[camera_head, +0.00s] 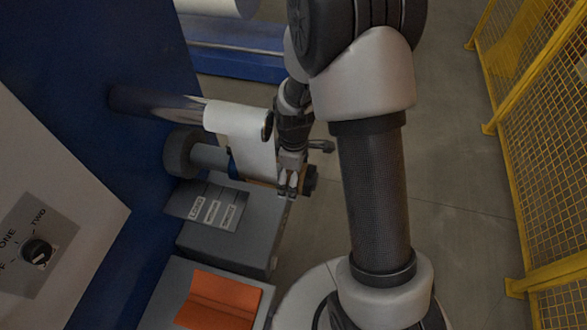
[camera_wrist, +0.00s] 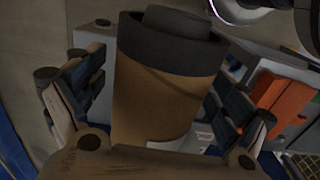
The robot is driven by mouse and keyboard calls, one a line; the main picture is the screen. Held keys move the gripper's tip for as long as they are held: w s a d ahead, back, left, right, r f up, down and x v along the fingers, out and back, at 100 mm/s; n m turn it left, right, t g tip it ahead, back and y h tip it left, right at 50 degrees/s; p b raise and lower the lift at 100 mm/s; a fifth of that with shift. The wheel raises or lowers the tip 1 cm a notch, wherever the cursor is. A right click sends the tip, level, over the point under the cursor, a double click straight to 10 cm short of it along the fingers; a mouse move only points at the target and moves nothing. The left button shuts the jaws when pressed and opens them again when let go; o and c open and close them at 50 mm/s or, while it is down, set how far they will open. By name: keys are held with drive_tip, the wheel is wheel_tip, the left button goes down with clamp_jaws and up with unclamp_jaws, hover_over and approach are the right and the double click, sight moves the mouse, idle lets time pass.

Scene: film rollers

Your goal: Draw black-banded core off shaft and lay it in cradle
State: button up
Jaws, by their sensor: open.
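The black-banded core is brown with a wide black band and a black end. In the wrist view the core (camera_wrist: 155,105) stands between the two spread fingers of my gripper (camera_wrist: 152,92). In the head view my gripper (camera_head: 288,188) is over the core's outer end (camera_head: 311,180) on the lower grey shaft (camera_head: 208,156). The fingers are open, one on each side of the core; contact cannot be told. An orange folded piece (camera_head: 218,298), which appears to be the cradle, lies on a grey stand at the bottom; it also shows in the wrist view (camera_wrist: 278,108).
A white film roll (camera_head: 236,118) sits on the upper shaft, its sheet hanging close behind my gripper. A grey box (camera_head: 222,247) with labels is under the shaft. The blue machine wall (camera_head: 90,60) is left. Yellow fencing (camera_head: 540,130) is right, with open floor before it.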

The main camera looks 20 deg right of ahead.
sight(312, 181)
drive_tip(key=shift+f, duration=0.4)
drive_tip(key=shift+c, duration=0.3)
drive_tip(key=c, duration=1.3)
drive_tip(key=shift+o, duration=0.2)
drive_tip(key=shift+r, duration=0.1)
drive_tip(key=shift+r, duration=0.1)
drive_tip(key=shift+s+d, duration=0.75)
drive_tip(key=shift+d, duration=0.25)
drive_tip(key=shift+s+d, duration=0.7)
drive_tip(key=shift+d, duration=0.3)
drive_tip(key=shift+s+d, duration=0.75)
drive_tip(key=shift+d, duration=0.3)
drive_tip(key=shift+s+d, duration=0.75)
drive_tip(key=shift+d, duration=0.25)
